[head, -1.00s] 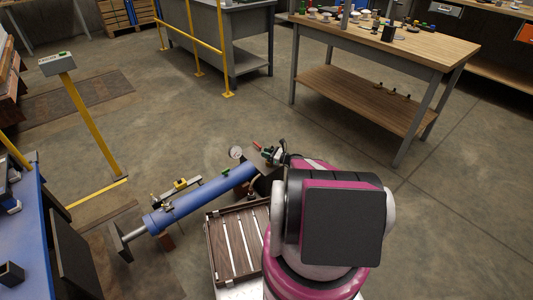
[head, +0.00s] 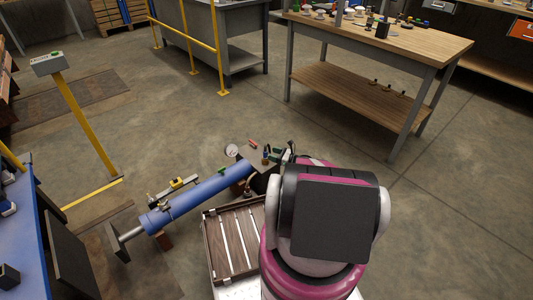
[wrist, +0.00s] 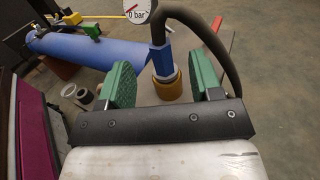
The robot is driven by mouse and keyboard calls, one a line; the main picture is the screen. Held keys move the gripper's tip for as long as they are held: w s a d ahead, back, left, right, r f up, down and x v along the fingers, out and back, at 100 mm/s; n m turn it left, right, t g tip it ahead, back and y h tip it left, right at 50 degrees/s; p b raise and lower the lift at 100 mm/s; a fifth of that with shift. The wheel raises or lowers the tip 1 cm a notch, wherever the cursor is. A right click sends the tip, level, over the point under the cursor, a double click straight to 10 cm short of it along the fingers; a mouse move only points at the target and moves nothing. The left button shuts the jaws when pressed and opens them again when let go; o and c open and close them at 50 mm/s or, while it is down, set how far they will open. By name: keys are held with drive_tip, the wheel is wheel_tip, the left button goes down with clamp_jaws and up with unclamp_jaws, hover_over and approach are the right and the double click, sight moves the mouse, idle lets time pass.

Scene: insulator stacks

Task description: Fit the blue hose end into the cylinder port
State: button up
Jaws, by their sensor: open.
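The blue hose end (wrist: 161,60) stands upright in the wrist view with a brass-coloured collar (wrist: 167,86) at its lower end. A dark hose (wrist: 205,32) curves from its top to the right. My gripper (wrist: 163,78) is open, with one green finger pad on each side of the hose end. Gaps show on both sides. The blue cylinder (head: 200,196) lies slanted on the floor area in the head view, and in the wrist view (wrist: 75,48) it is behind at the left. I cannot make out its port. In the head view my gripper (head: 271,154) is small and partly hidden by my arm.
A pressure gauge (wrist: 137,10) reading 0 bar stands just behind the hose end. A slatted wooden crate (head: 222,255) is beside the cylinder. A red piece (head: 253,143) lies near my gripper. A workbench (head: 380,40) stands behind; open floor lies between.

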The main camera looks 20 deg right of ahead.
drive_tip(key=shift+v, duration=1.9)
drive_tip(key=s+a+r+n+g+h, duration=0.2)
drive_tip(key=s+a+r+n+g, duration=0.25)
drive_tip(key=a+r+n, duration=0.35)
drive_tip(key=s+a+r+n+g+h, duration=0.1)
drive_tip(key=s+a+r+n+g, duration=0.25)
drive_tip(key=a+n+g, duration=0.4)
drive_tip(key=s+a+r+n+h, duration=0.2)
drive_tip(key=s+r+n+h, duration=0.2)
drive_tip(key=r+n+h, duration=0.1)
drive_tip(key=s+a+r+n+h, duration=0.3)
drive_tip(key=s+r+n+h, duration=0.1)
drive_tip(key=r, duration=0.4)
drive_tip(key=shift+a+r+n+h, duration=0.25)
drive_tip(key=shift+r+n+h, duration=0.05)
drive_tip(key=shift+n+h, duration=0.55)
